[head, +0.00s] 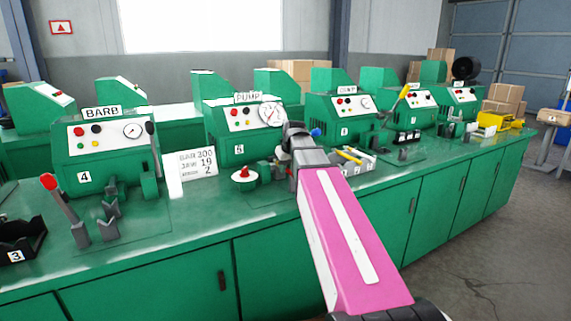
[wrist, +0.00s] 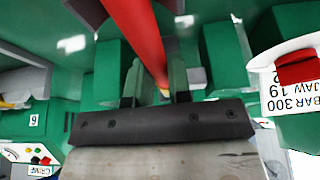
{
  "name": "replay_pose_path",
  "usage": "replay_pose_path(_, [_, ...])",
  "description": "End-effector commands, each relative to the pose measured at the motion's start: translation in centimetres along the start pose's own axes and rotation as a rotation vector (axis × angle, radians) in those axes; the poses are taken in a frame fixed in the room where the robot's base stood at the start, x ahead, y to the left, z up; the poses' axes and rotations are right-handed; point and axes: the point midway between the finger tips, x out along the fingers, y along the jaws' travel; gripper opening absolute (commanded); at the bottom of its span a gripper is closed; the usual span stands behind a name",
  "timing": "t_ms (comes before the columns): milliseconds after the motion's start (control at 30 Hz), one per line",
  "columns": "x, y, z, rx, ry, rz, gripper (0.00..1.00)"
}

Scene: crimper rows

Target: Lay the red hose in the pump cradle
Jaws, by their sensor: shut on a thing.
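The red hose (wrist: 146,35) runs from the top of the wrist view down between the fingers of my gripper (wrist: 155,88). My gripper is shut on it. In the head view my arm reaches over the bench in front of the pump machine (head: 240,115), and the fingers cannot be made out. The pump cradle cannot be made out clearly; my arm covers that part of the bench. I cannot tell whether the hose touches it.
The barb machine (head: 105,145) stands at left, with grey V-blocks (head: 110,208) and a red-knobbed lever (head: 50,183) before it. A number card (head: 192,163) and a white disc with a red knob (head: 244,174) stand near my arm. Pens (head: 350,155) lie right of it.

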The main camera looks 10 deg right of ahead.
Motion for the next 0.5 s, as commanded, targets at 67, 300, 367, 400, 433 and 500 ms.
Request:
replay_pose_path(67, [0.09,0.00,0.04,0.000,0.000,0.000,0.00])
replay_pose_path(300, [0.10,0.00,0.03,0.000,0.000,0.000,0.00])
replay_pose_path(367, [0.10,0.00,0.03,0.000,0.000,0.000,0.38])
replay_pose_path(400, [0.10,0.00,0.03,0.000,0.000,0.000,0.48])
replay_pose_path(433, [0.10,0.00,0.04,0.000,0.000,0.000,0.48])
replay_pose_path(500, [0.10,0.00,0.04,0.000,0.000,0.000,0.48])
